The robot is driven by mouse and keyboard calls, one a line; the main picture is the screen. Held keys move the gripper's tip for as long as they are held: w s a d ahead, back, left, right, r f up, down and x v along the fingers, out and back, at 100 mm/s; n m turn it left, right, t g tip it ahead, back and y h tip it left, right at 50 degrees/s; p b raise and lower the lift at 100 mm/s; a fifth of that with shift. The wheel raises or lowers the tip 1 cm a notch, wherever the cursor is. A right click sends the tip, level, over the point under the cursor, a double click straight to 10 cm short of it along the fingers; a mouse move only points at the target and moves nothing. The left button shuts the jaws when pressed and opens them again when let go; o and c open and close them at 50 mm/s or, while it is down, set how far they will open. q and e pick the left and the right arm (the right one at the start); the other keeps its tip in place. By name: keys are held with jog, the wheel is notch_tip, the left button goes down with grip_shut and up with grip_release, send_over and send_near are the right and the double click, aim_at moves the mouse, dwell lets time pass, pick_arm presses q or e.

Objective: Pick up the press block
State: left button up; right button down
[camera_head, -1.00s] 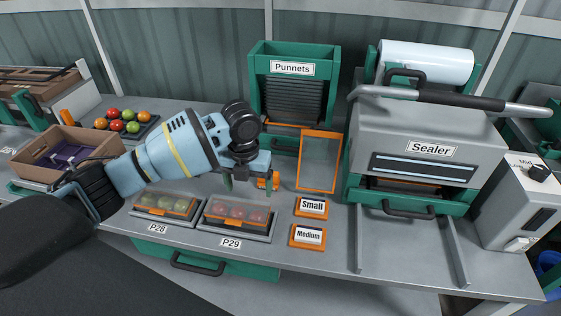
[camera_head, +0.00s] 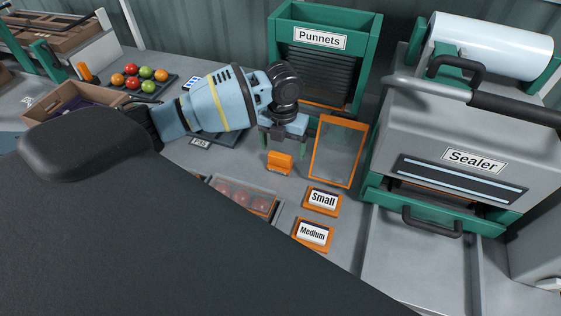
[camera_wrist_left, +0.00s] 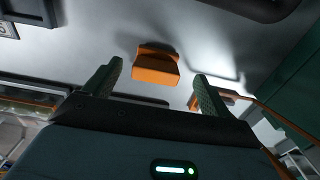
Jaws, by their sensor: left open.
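The press block, as I take it, is a small orange block (camera_head: 280,162) standing on the grey bench, left of the orange-framed panel. It also shows in the left wrist view (camera_wrist_left: 156,66), upper middle, with a raised back edge. My left gripper (camera_head: 284,142) is open and empty, just behind and above the block in the head view. In the left wrist view the two green fingers (camera_wrist_left: 157,72) are spread, with the block lying between their lines and beyond the tips, apart from both. My right gripper is not in view.
The orange-framed panel (camera_head: 338,152) stands close right of the block, below the green Punnets holder (camera_head: 366,75). Small (camera_head: 322,200) and Medium (camera_head: 313,235) blocks sit in front. A punnet of red tomatoes (camera_head: 245,196) is front left. The sealer (camera_head: 450,135) is at right.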

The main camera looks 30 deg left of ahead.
aim_at(281, 157)
pick_arm(q)
jog(key=shift+f, duration=0.25)
jog(key=shift+a+f, duration=0.2)
jog(key=shift+f, duration=2.1)
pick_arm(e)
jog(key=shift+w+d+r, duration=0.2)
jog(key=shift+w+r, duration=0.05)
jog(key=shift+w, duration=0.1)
pick_arm(q)
jog(key=shift+c, duration=0.4)
jog(key=c, duration=1)
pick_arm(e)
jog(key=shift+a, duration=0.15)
pick_arm(q)
jog(key=shift+r, duration=0.1)
